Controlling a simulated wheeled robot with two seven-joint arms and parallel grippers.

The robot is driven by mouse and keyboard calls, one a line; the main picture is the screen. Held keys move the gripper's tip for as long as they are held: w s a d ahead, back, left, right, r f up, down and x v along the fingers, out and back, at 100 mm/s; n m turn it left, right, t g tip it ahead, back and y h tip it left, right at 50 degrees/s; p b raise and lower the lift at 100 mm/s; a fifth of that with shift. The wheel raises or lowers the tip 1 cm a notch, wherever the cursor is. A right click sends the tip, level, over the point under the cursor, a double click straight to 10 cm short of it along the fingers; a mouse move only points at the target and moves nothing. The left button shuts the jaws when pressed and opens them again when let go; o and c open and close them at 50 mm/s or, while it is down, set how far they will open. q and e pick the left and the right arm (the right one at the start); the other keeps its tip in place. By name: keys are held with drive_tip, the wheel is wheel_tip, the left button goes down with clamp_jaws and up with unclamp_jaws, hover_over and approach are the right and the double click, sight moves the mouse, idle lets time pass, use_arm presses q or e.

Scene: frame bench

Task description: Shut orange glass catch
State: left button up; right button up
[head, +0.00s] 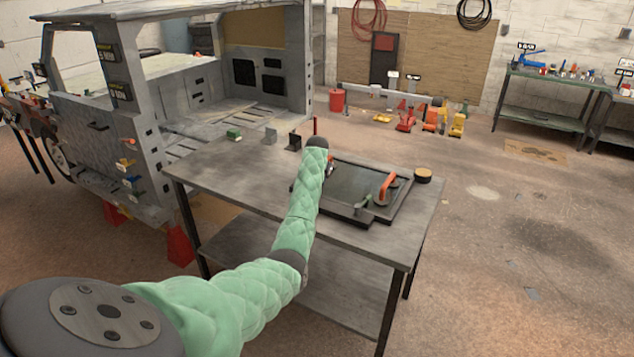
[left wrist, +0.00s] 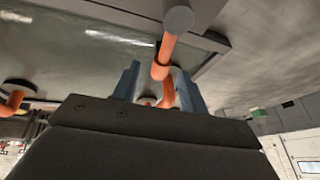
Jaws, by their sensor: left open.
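A framed glass panel (head: 355,178) lies flat on the grey bench. In the left wrist view, an orange catch (left wrist: 165,48) with a grey round end stands at the panel's frame (left wrist: 215,42). My left gripper (left wrist: 158,68) is open, with its blue-grey fingers on either side of the orange catch; I cannot tell whether they touch it. In the head view my forearm and wrist mostly hide this gripper and that catch. Another orange handle (head: 387,187) sits on the panel's right side, and an orange part (left wrist: 12,102) shows at the left of the wrist view. My right gripper is not in view.
A dark round tin (head: 423,175) stands right of the panel. A green block (head: 234,133) and small brackets (head: 294,141) stand at the back left. The bench's left front (head: 235,180) is clear.

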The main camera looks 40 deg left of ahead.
use_arm(q)
drive_tip(key=b+v, duration=0.1)
drive_tip(key=v, duration=0.5)
drive_tip(key=shift+b, duration=0.4)
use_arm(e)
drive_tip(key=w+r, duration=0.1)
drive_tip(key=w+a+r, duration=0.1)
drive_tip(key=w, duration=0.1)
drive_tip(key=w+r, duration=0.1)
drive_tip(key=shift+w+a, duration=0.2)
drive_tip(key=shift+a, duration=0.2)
use_arm(q)
drive_tip(key=shift+d, duration=0.1)
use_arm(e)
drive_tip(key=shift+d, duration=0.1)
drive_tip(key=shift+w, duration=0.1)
